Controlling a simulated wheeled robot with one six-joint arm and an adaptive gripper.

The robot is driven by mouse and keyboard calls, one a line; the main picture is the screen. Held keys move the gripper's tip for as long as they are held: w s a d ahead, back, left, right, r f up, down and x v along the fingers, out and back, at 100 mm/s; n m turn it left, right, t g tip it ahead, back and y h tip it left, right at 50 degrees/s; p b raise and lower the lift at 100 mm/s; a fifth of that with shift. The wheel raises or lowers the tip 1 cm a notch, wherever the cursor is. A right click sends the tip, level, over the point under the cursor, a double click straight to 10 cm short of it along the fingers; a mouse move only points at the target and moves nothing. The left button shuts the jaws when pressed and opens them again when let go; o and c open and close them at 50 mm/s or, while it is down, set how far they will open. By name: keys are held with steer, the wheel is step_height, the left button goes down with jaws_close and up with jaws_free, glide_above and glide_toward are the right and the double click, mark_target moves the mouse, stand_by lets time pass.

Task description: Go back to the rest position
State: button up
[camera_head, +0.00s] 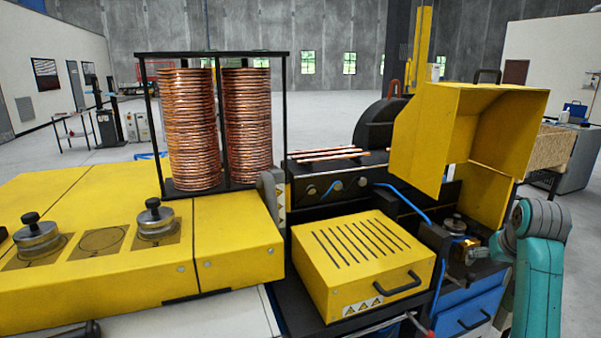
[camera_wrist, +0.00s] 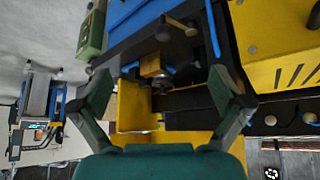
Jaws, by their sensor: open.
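My teal arm stands at the right edge of the head view, bent at the top, with my gripper (camera_head: 480,254) reaching left toward the machine's chuck area. In the wrist view my gripper (camera_wrist: 160,90) has its two dark fingers spread wide, with nothing held between them. A small brass-coloured block with a round metal fitting (camera_wrist: 152,68) shows beyond and between the fingers. Several straight copper tubes (camera_head: 330,154) lie on the dark machine top in the head view. I cannot tell the exact gap between the fingers and the machine.
A raised yellow guard (camera_head: 430,140) stands open just left of my arm. A yellow slotted cover (camera_head: 365,260) with a black handle is in front. Two copper coil stacks (camera_head: 190,130) stand in a black frame. Blue drawers (camera_head: 465,312) lie low beside my arm. Open floor lies behind.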

steer(key=s+a+f+t, duration=0.15)
steer(key=a+f, duration=0.25)
steer(key=f, duration=0.6)
steer(key=s+a+f+t, duration=0.1)
steer(key=s+a+f, duration=0.25)
steer(key=f, duration=0.75)
steer(key=s+a+f+n+t, duration=0.1)
steer(key=s+a+f, duration=0.4)
steer(key=s+f, duration=0.15)
steer(key=s+a+f+t, duration=0.1)
steer(key=s+a+f, duration=0.45)
steer(key=s, duration=0.25)
steer(key=s+a+n+t, duration=0.1)
steer(key=s+a, duration=0.2)
steer(key=s, duration=0.6)
steer(key=s+a+t, duration=0.1)
steer(key=s+a, duration=0.3)
steer(key=s, duration=0.6)
steer(key=s+a+r+n+t+y, duration=0.1)
steer(key=s+a+r+t+y, duration=0.1)
steer(key=s+r, duration=1.1)
steer(key=s+a, duration=0.1)
steer(key=s, duration=0.3)
steer(key=shift+s+r+n, duration=0.25)
steer(key=shift+r+n, duration=0.05)
steer(key=shift+r, duration=0.1)
